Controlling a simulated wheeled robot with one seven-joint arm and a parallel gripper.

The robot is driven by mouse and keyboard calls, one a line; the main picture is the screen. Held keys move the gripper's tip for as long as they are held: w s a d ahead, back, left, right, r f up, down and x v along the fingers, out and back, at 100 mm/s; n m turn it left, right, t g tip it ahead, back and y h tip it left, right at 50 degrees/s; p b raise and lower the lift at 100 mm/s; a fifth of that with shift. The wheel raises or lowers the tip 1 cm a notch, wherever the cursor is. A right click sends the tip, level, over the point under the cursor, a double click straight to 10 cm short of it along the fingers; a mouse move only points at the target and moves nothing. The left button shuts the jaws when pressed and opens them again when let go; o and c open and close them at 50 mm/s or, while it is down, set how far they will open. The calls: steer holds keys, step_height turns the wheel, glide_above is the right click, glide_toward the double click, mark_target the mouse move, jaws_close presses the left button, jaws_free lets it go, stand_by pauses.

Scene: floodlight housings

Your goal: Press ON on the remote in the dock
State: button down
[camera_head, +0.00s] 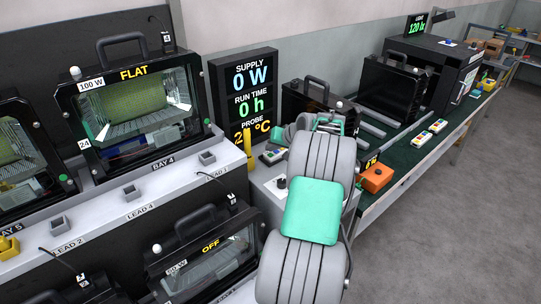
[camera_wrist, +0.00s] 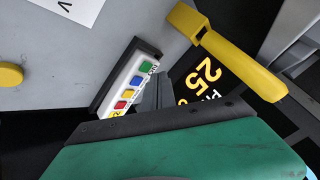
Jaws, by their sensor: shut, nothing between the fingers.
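The remote (camera_wrist: 127,88) is a slim white handset with a row of green, blue, red and yellow buttons. It sits in a black dock (camera_wrist: 104,97) in the wrist view. Its green button (camera_wrist: 146,67) is at the upper end; the lettering is too small to read surely. In the head view the remote (camera_head: 272,156) shows small beside my arm. My gripper (camera_wrist: 157,82) is shut and empty, its dark fingers just right of the remote in the wrist view. I cannot tell whether they touch it. In the head view my arm hides the fingers.
A yellow handle (camera_wrist: 240,62) stands close right of the remote, before the black display panel (camera_head: 243,90). A yellow knob (camera_wrist: 10,74) is at the far left. An orange box (camera_head: 376,178) and other remotes (camera_head: 430,131) lie on the green bench. Floodlight housings (camera_head: 135,95) line the left.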

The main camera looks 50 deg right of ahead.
mark_target(271, 158)
steer(key=shift+f, duration=0.1)
steer(key=shift+f, duration=0.3)
steer(key=shift+f+b, duration=0.4)
steer(key=shift+b, duration=0.05)
stand_by(0.4)
steer(key=shift+r, duration=0.15)
steer(key=shift+r+p, duration=0.45)
steer(key=shift+r, duration=0.2)
steer(key=shift+a+r+p, duration=0.15)
steer(key=shift+r+p, duration=0.65)
steer(key=shift+r, duration=0.5)
steer(key=shift+a+r+p, duration=0.1)
steer(key=shift+r+p, duration=0.7)
steer(key=shift+r, duration=0.45)
